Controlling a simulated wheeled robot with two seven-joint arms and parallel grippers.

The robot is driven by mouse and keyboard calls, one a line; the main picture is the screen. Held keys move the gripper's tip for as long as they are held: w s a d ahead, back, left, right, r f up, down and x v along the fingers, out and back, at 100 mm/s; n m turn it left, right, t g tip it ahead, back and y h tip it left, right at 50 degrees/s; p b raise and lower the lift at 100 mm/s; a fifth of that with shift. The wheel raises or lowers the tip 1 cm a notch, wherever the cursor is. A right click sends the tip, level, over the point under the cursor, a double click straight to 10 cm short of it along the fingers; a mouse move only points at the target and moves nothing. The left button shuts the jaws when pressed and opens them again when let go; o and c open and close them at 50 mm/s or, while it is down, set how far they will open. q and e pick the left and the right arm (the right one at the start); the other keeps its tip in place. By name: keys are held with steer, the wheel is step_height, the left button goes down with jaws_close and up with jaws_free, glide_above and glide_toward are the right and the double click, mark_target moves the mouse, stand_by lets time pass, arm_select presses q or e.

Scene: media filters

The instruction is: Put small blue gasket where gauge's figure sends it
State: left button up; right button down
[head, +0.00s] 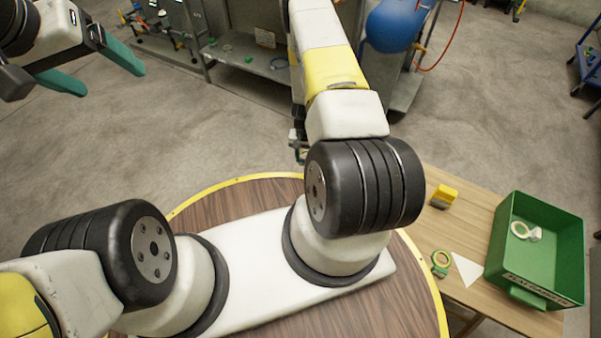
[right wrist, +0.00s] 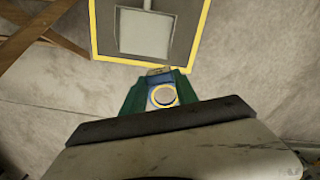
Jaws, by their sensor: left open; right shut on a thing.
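My right gripper (right wrist: 160,90) has its green fingers closed around a small blue ring, which looks like the small blue gasket (right wrist: 151,103). A pale disc with a yellowish edge fills the ring's middle, and I cannot tell what it is. In the head view the right arm reaches away toward the back, and its gripper is mostly hidden behind the arm. My left gripper (head: 103,76) is at the upper left of the head view, with its teal fingers spread and empty above the floor. I cannot make out a gauge or its figure.
A wooden table (head: 485,295) at the right holds a green bin (head: 505,235) with a pale ring inside, a yellow block (head: 443,196), a green ring (head: 440,264) and a white triangle (head: 466,269). A metal bench (head: 245,60) and a blue tank (head: 396,25) stand at the back.

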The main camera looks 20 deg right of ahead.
steer(key=s+f+m, duration=0.1)
steer(key=s+f, duration=0.3)
steer(key=f, duration=0.3)
steer(key=s+d+f+m, duration=0.1)
steer(key=s+f, duration=0.3)
steer(key=f, duration=0.4)
steer(key=s+f+m, duration=0.2)
steer(key=s+f, duration=0.1)
steer(key=f, duration=0.4)
steer(key=shift+s+d+f+m, duration=0.3)
steer(key=shift+s+d+f, duration=0.05)
steer(key=shift+s, duration=0.05)
steer(key=shift+f, duration=2.25)
steer(key=shift+f, duration=0.1)
steer(key=c, duration=0.9)
jaws_free()
steer(key=shift+c, duration=0.2)
